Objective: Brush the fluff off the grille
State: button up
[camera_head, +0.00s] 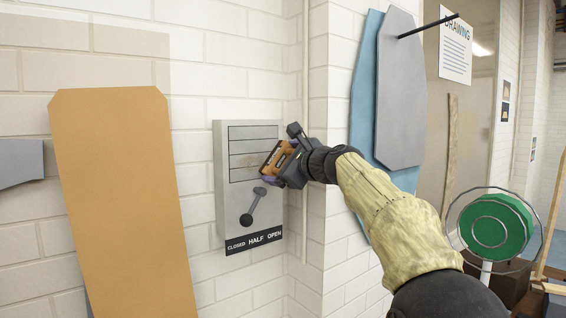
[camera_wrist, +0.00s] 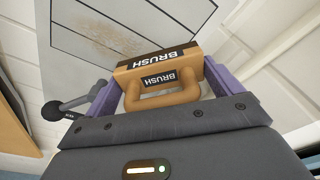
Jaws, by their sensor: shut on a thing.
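The grille (camera_head: 242,136) is a slatted field in the upper part of a grey wall panel. Brownish fluff lies on the grille as a speckled patch in the wrist view (camera_wrist: 108,32); it is only faint in the head view. My gripper (camera_head: 280,160) is shut on an orange-brown brush (camera_wrist: 158,98), with a purple finger on each side of its looped handle. The brush is at the right side of the grille. Its working side faces away from the wrist camera, so I cannot tell whether it touches the slats.
A grey lever (camera_head: 252,208) below the grille leans lower left, above a CLOSED/HALF/OPEN label strip (camera_head: 253,243). A tan board (camera_head: 120,200) leans left of the panel. A vertical pipe (camera_head: 305,100) and a wall corner stand to the right.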

aim_at(237, 165)
jog(key=shift+s+a, duration=0.5)
jog(key=shift+a, duration=0.3)
jog(key=shift+s+a, duration=0.5)
jog(key=shift+a, duration=0.25)
jog(key=shift+s+a, duration=0.5)
jog(key=shift+a, duration=0.25)
jog(key=shift+s+a, duration=0.5)
jog(key=shift+a, duration=0.2)
jog(key=shift+s+a, duration=0.1)
jog(key=shift+s+a+p, duration=0.2)
jog(key=shift+s+a, duration=0.25)
jog(key=shift+a, duration=0.25)
jog(key=shift+s+a+p, duration=0.15)
jog(key=shift+s+a, duration=0.3)
jog(key=shift+a, duration=0.25)
jog(key=shift+s+d, duration=0.1)
